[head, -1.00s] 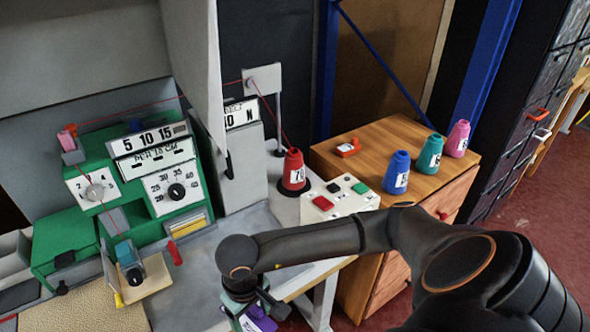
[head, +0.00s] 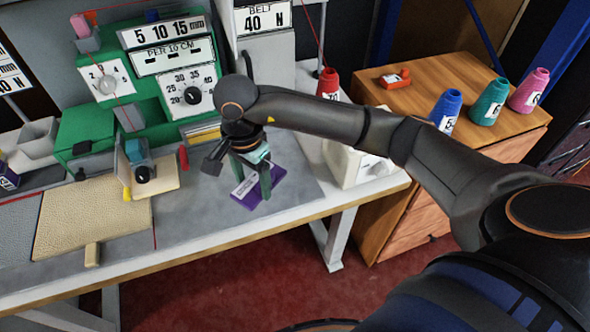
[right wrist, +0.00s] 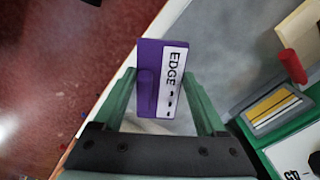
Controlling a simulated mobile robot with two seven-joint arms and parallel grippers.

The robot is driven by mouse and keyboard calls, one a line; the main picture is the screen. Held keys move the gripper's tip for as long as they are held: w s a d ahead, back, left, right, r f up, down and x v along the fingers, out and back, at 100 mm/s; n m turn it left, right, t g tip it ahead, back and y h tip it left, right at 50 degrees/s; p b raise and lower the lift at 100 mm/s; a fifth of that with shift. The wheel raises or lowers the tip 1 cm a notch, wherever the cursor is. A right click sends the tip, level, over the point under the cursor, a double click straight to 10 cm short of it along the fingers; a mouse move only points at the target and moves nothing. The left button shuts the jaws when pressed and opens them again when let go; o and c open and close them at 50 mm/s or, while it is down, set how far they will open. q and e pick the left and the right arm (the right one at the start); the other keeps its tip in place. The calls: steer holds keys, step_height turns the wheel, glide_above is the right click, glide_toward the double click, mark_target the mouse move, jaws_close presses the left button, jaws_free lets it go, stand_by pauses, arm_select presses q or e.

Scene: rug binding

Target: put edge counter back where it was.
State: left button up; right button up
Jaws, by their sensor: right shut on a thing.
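The edge counter (head: 270,190) is a purple block with a white label, below my right gripper (head: 252,172) in the head view. In the right wrist view, the edge counter (right wrist: 149,82) shows its label "EDGE" and dark marks. It sits between the two green fingers of my right gripper (right wrist: 163,98), which is shut on it. It appears over the grey bench top (head: 215,205), close to the front edge; I cannot tell whether it touches the bench. My left gripper is not in view.
The green machine (head: 150,70) with dials stands behind. A tan mat (head: 75,222) and a small device with a black knob (head: 140,165) lie left. A similar purple labelled item (head: 8,180) shows at the far left.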

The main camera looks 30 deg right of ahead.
steer(key=w+a+r+m+b, duration=0.2)
steer(key=w+r+m, duration=0.15)
steer(key=m, duration=0.35)
steer(key=d+f, duration=0.1)
steer(key=d, duration=0.2)
steer(key=d+f+p, duration=0.1)
steer(key=d, duration=0.1)
steer(key=d+f, duration=0.1)
steer(key=d, duration=0.2)
steer(key=shift+w+d+f, duration=0.25)
steer(key=shift+w+d, duration=0.05)
steer(key=shift+w, duration=0.05)
glide_above(288, 177)
steer(key=a, duration=0.1)
step_height(288, 177, down, 5)
steer(key=shift+s+r, duration=0.1)
steer(key=shift+d+f, duration=0.3)
steer(key=shift+f, duration=0.1)
steer(key=shift+d+f, duration=0.2)
steer(key=shift+f, duration=1.7)
steer(key=o, duration=1.5)
step_height(288, 177, up, 12)
steer(key=shift+r, duration=0.15)
